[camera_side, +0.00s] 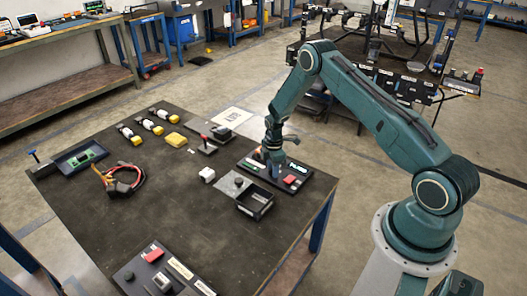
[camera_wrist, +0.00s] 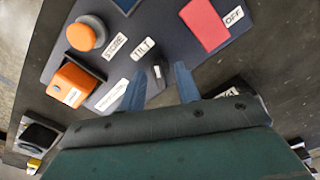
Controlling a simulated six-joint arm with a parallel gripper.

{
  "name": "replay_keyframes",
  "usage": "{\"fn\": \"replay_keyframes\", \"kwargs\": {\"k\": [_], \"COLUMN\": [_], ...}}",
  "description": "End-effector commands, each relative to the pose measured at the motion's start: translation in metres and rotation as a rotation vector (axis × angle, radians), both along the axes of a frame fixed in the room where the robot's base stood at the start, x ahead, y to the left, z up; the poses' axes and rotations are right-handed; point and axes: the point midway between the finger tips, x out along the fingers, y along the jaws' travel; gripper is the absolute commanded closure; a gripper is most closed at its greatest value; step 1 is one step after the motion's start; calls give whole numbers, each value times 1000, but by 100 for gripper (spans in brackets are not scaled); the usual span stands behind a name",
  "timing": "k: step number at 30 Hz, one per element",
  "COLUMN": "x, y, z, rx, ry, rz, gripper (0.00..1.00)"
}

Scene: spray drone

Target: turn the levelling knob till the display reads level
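The dark control panel (camera_side: 262,172) lies near the right edge of the table. Its lit display (camera_side: 298,168) is too small to read in the side view; in the wrist view only a dark blue edge shows at the top, perhaps of the display. My gripper (camera_side: 272,165) points down over the panel. In the wrist view, its two blue fingers (camera_wrist: 160,87) are apart. A small dark knob (camera_wrist: 157,73) with a pale mark stands between the fingertips, just below the TILT label (camera_wrist: 144,48). Gaps show on both sides of it.
An orange round knob (camera_wrist: 86,34), an orange block (camera_wrist: 74,84) and a red block (camera_wrist: 205,24) by the OFF label (camera_wrist: 234,15) are on the panel around my fingers. A black open box (camera_side: 255,201) stands close in front. The table's middle (camera_side: 165,190) is mostly clear.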

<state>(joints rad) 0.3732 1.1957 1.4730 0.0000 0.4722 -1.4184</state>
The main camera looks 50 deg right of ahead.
Motion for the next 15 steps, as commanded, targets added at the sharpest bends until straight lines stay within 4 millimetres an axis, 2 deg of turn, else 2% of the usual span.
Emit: {"fn": "replay_keyframes", "kwargs": {"k": [3,8,9,15], "x": [0,0,0,0], "y": [0,0,0,0], "z": [0,0,0,0], "rx": [0,0,0,0], "ry": [0,0,0,0], "rz": [0,0,0,-3], "gripper": [67,97,100,100]}}
